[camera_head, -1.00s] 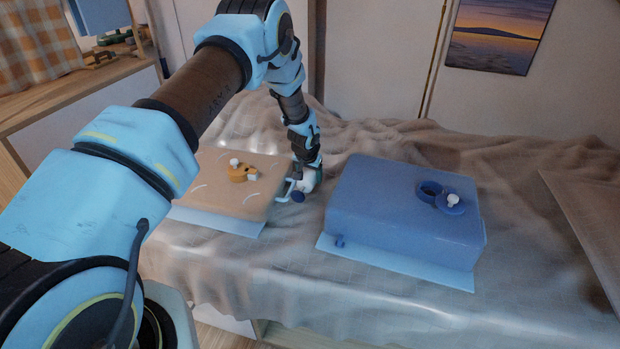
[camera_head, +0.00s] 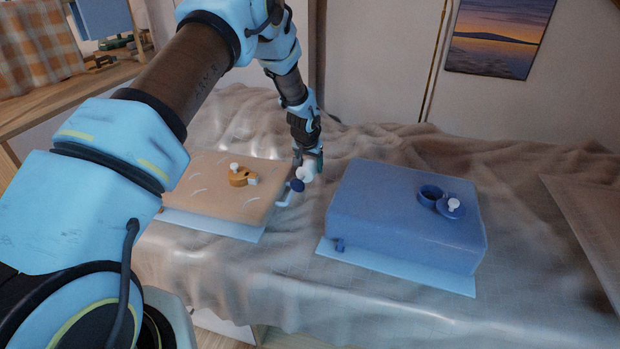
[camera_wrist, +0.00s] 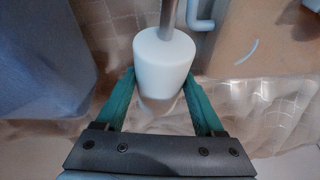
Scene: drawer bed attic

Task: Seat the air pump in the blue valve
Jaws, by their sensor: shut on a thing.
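The air pump has a white rounded body (camera_head: 306,173) with a dark blue round end (camera_head: 297,185). In the wrist view my gripper (camera_wrist: 165,100) is shut on the white body (camera_wrist: 163,60), and a grey metal shaft runs from it past the top edge. In the head view my gripper (camera_head: 309,160) is over the gap between the two cushions, left of the blue one. The blue valve (camera_head: 429,194) is an open dark ring on top of the blue cushion (camera_head: 380,225). Its round cap (camera_head: 450,206), with a white knob, lies beside the ring.
A tan cushion (camera_head: 215,205) lies at left with an orange valve (camera_head: 241,177) and white knob. A pale hooked piece (camera_head: 284,198) shows at its right edge. Both cushions rest on pale blue bases over a rumpled bedspread (camera_head: 520,270). A board lies at far right.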

